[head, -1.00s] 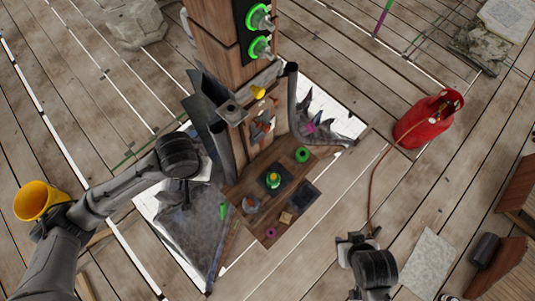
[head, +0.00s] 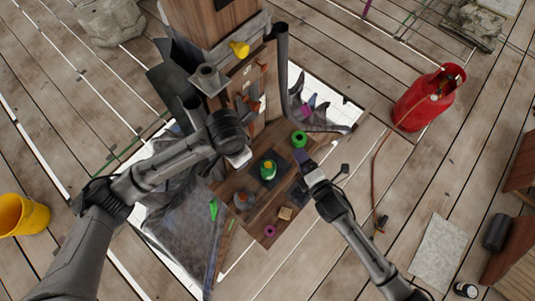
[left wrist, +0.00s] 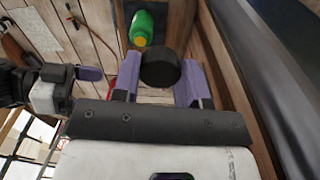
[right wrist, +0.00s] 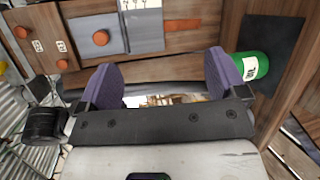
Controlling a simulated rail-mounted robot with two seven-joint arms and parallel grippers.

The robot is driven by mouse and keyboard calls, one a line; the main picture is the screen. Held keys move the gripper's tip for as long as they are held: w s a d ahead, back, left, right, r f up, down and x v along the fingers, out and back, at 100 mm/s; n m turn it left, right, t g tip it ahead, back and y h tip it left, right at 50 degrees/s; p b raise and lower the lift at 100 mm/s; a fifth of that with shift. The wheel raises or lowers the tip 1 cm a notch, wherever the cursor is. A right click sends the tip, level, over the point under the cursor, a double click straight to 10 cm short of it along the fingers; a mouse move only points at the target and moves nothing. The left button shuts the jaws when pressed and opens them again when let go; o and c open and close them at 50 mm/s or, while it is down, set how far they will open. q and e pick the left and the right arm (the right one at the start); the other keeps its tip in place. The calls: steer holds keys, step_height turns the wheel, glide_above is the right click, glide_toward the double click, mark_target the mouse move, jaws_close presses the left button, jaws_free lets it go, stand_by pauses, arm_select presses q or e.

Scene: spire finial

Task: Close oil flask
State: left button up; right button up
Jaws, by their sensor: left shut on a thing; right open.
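The oil flask (head: 268,170) is a green bottle standing on a dark square pad on the wooden platform. It also shows at the top of the left wrist view (left wrist: 142,27) and, with a white label, at the right of the right wrist view (right wrist: 249,67). My left gripper (left wrist: 160,72) is shut on a round black cap (left wrist: 161,66), apart from the flask in that view. In the head view my left arm covers most of that gripper, left of the flask. My right gripper (head: 303,160) is open and empty, just right of the flask.
A green ring (head: 299,139) lies behind the flask and a magenta ring (head: 269,231) in front. A wooden post with a yellow knob (head: 239,48) rises behind. A red gas cylinder (head: 428,97) with a hose stands at right. A yellow bucket (head: 22,215) stands at far left.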

mark_target(268, 165)
arm_select(q)
steer(key=w+d+f+m+b, duration=0.1)
steer(key=d+f+m+b, duration=0.1)
steer(key=f+b, duration=0.1)
steer(key=w+d+f+m+b, duration=0.1)
steer(key=d+f+m+b, duration=0.2)
steer(key=w+d+f+m+b, duration=0.2)
steer(key=d+f+b, duration=0.1)
steer(key=f, duration=0.1)
steer(key=shift+d+b, duration=0.25)
steer(key=shift+b, duration=0.1)
steer(key=shift+d+f+m, duration=0.1)
steer(key=shift+d+m, duration=0.1)
steer(key=shift+m, duration=0.2)
arm_select(e)
step_height(268, 165, down, 16)
steer(key=d+n+g+y, duration=0.1)
steer(key=n+g+y, duration=0.8)
steer(key=n, duration=1.6)
steer(key=shift+s+d+r+n+y, duration=0.2)
steer(key=shift+s+n+y, duration=0.1)
steer(key=shift+y, duration=0.4)
steer(key=shift+w+a, duration=0.1)
steer(key=shift+a, duration=0.05)
steer(key=x, duration=1.1)
steer(key=shift+a, duration=0.4)
steer(key=shift+c, duration=0.4)
